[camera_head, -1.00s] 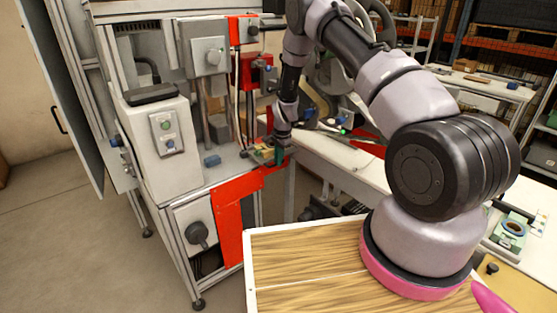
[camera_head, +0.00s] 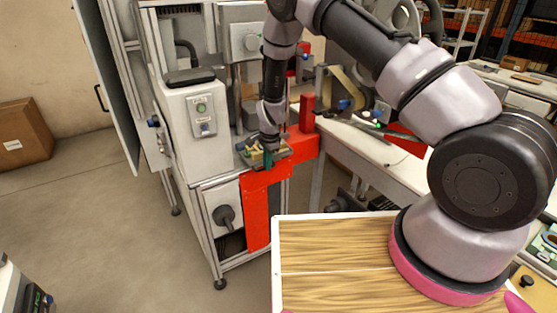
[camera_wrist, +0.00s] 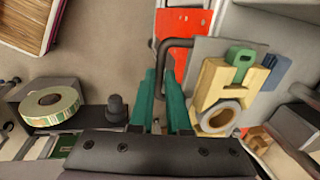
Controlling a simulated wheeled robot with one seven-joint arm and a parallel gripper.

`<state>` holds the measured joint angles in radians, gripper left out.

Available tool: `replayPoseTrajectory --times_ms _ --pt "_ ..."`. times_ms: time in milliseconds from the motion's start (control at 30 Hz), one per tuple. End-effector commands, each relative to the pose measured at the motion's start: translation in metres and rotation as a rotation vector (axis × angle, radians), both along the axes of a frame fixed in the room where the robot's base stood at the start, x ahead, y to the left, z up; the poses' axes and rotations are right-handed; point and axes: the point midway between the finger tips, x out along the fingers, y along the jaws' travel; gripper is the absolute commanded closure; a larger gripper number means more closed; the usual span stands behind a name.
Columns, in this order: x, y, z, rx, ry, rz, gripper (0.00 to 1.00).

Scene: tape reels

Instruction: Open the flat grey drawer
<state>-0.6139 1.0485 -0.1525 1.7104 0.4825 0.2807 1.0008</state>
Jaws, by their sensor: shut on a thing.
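The flat grey drawer (camera_wrist: 210,48) is a thin grey plate in the wrist view, with a bent dark handle (camera_wrist: 176,42) on its left side. A wooden block with a green piece (camera_wrist: 240,58) and a tape reel (camera_wrist: 222,117) sit on it. My gripper (camera_wrist: 161,76) has two teal fingers closed on the handle. In the head view my gripper (camera_head: 268,152) points down at the corner of the machine, above the red panel (camera_head: 257,215). The drawer there is small and mostly hidden by my gripper.
A white machine housing (camera_head: 192,125) stands left of my gripper. A white workbench (camera_head: 365,150) is at the right. A cardboard box (camera_head: 22,133) stands on the floor far left. In the wrist view, another tape reel (camera_wrist: 50,105) shows at lower left. The floor left of the machine is clear.

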Motion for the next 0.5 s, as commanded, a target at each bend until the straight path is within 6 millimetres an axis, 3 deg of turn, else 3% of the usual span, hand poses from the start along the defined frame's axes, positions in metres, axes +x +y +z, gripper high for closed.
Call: replayPoseTrajectory --times_ms 200,500 --pt "-0.0074 0.0132 0.0001 0.001 0.0 0.0 1.0" --pt "-0.0079 0.0146 0.0002 0.001 0.001 -0.001 1.0"
